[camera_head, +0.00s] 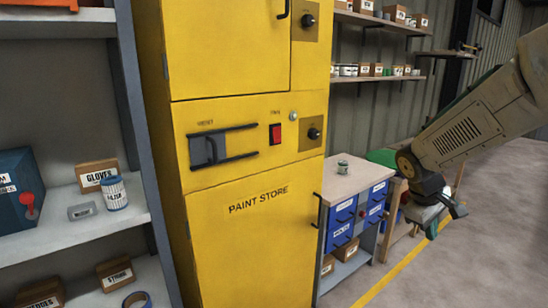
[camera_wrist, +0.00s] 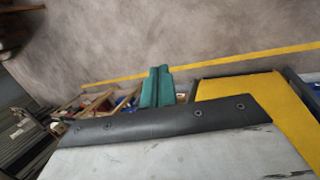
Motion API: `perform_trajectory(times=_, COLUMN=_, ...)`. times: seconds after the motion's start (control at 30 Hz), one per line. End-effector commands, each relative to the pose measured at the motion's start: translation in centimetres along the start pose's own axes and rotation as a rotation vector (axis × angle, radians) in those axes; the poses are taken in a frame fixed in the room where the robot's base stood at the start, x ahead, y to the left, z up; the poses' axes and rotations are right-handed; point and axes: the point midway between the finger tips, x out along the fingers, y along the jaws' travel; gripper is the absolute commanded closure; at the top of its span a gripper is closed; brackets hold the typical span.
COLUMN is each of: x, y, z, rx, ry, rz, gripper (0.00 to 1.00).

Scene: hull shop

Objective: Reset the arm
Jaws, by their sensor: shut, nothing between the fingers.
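My arm reaches in from the right in the head view. My gripper (camera_head: 445,222) hangs at its end, out over the floor, to the right of the small workbench. In the wrist view its two teal fingers (camera_wrist: 159,72) lie side by side, closed together with nothing between them. A pale plate with a dark bolted edge fills the bottom of that view and hides the base of the fingers. The gripper touches nothing that I can see.
The yellow paint store cabinet (camera_head: 252,215) stands closed in the middle. Left is a shelf unit (camera_head: 75,240) with boxes and cans. A workbench (camera_head: 352,180) with blue drawers and a can on top stands beyond the cabinet. Grey floor (camera_head: 480,250) at right is clear.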

Motion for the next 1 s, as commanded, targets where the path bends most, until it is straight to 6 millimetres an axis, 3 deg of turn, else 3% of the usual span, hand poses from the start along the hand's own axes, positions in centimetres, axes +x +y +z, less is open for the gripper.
perform_trajectory(times=0.03, x=-1.7, y=-1.6, z=2.3, rx=0.073, ry=-0.013, rz=-0.036, gripper=1.00)
perform_trajectory(times=0.2, x=-5.7, y=-7.9, z=9.1, rx=0.296, ry=-0.070, rz=-0.181, gripper=1.00)
perform_trajectory(times=0.5, x=-10.6, y=-17.5, z=18.0, rx=0.491, ry=-0.056, rz=-0.379, gripper=1.00)
perform_trajectory(times=0.67, x=-11.9, y=-19.5, z=20.1, rx=0.507, ry=0.037, rz=-0.394, gripper=1.00)
perform_trajectory(times=1.0, x=-13.5, y=-19.4, z=20.8, rx=0.509, ry=0.129, rz=-0.368, gripper=1.00)
